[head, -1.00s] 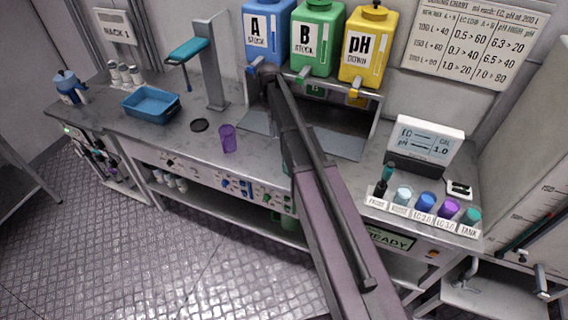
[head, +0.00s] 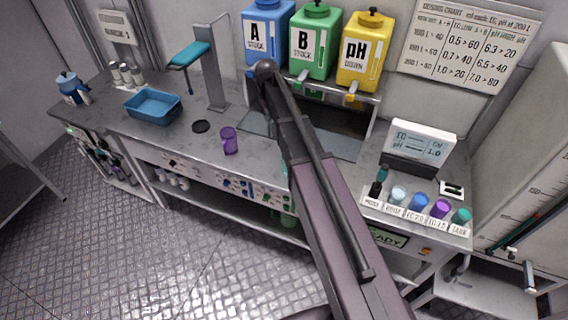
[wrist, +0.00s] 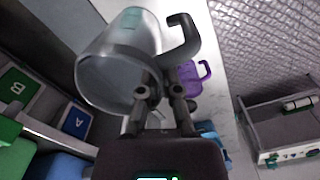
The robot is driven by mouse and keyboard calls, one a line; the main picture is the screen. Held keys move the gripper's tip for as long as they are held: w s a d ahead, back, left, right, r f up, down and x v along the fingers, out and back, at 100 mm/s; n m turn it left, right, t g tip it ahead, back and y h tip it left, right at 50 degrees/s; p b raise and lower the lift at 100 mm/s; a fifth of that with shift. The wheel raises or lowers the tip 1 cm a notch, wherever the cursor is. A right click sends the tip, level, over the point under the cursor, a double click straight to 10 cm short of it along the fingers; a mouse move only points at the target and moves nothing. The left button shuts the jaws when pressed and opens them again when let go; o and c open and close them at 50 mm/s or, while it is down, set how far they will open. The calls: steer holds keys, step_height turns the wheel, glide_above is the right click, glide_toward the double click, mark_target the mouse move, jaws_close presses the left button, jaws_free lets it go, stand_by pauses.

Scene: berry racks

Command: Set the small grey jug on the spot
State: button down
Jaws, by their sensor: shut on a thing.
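A clear greyish jug (wrist: 115,75) with a dark grey handle (wrist: 182,38) fills the upper left of the wrist view. My gripper (wrist: 160,92) is shut on it near the handle side; the exact contact is hard to make out. The jug is tilted in that view and held off the bench. In the head view my arm hides the gripper and the jug. A dark round spot (head: 201,126) lies on the bench, left of a purple jug (head: 229,141). The purple jug also shows beyond my fingers in the wrist view (wrist: 188,78).
Blue, green and yellow stock tanks (head: 316,42) stand at the back. Small coloured cups (head: 419,203) and a meter (head: 418,145) are at the right.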

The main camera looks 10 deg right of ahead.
steer(key=shift+f, duration=0.15)
step_height(320, 180, down, 14)
steer(key=b, duration=1.4)
steer(key=shift+f+b, duration=1.9)
steer(key=shift+b, duration=0.15)
steer(key=shift+f, duration=0.1)
steer(key=c, duration=0.8)
jaws_free()
steer(key=shift+r, duration=0.25)
step_height(320, 180, up, 12)
steer(key=p, duration=1.2)
steer(key=shift+w+f, duration=0.1)
